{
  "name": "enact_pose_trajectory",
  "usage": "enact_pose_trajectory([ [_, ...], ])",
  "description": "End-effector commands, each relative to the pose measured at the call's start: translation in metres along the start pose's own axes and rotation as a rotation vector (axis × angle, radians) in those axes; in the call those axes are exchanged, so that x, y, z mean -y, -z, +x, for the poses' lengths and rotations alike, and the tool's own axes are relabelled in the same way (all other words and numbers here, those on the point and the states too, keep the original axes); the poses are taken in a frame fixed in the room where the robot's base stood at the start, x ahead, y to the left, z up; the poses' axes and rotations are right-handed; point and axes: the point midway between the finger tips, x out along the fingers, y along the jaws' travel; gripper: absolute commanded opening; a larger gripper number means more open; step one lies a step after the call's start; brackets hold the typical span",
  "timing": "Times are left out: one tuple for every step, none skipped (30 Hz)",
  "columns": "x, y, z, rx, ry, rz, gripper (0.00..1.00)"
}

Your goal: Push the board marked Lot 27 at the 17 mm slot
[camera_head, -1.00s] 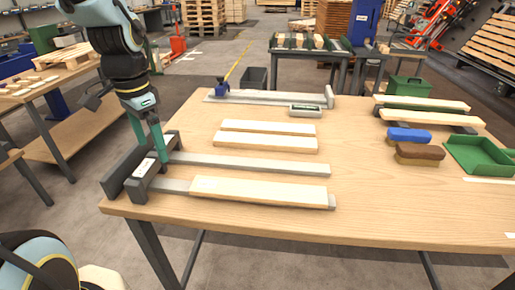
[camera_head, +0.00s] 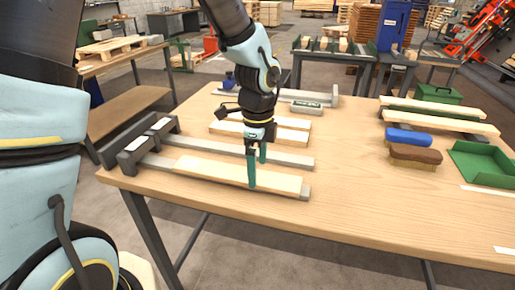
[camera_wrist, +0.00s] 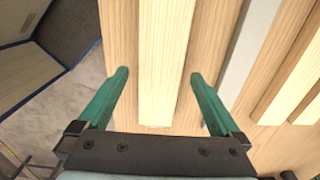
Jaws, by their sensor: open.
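No Lot 27 mark or slot size is readable. My gripper (camera_head: 257,173) points down near the board's right end, one finger on the near side and one on the far side. In the wrist view my gripper (camera_wrist: 160,75) is open, and the board (camera_wrist: 166,60) runs between its green fingers with a gap on each side. The board's left end stands short of the block. Whether the fingertips touch anything is unclear.
A second grey rail (camera_head: 285,159) runs behind, and two pale boards (camera_head: 290,135) lie beyond it, partly hidden by my arm. A blue brush (camera_head: 407,137), a brown brush (camera_head: 415,154) and a green tray (camera_head: 485,165) are at right. The front right of the table is mostly clear.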

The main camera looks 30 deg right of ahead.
Motion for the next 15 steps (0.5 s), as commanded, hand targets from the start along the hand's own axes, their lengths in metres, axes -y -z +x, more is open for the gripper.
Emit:
enact_pose_trajectory([
  [-0.001,0.000,0.006,0.000,-0.003,0.002,1.00],
  [0.000,0.000,0.009,0.000,-0.001,0.002,1.00],
  [0.000,0.000,0.012,0.001,-0.002,0.002,1.00],
  [0.000,0.000,0.014,0.001,-0.002,0.001,1.00],
  [0.000,0.000,0.016,0.001,-0.001,0.001,1.00],
  [0.000,0.000,0.018,0.000,0.000,0.000,1.00],
  [0.000,0.000,0.018,0.000,0.001,0.000,1.00],
  [0.000,0.000,0.019,0.000,0.001,0.000,1.00],
  [0.000,0.000,0.020,0.000,0.001,0.000,1.00],
  [0.000,0.000,0.020,0.000,0.001,-0.001,1.00],
  [0.000,0.000,0.020,0.000,0.001,-0.001,1.00],
  [0.000,0.000,0.020,0.000,0.001,-0.001,1.00],
  [0.000,0.000,0.020,0.000,0.001,-0.001,1.00],
  [0.000,0.000,0.020,0.000,0.001,-0.001,1.00],
  [0.000,0.000,0.020,0.000,0.001,-0.001,1.00],
])
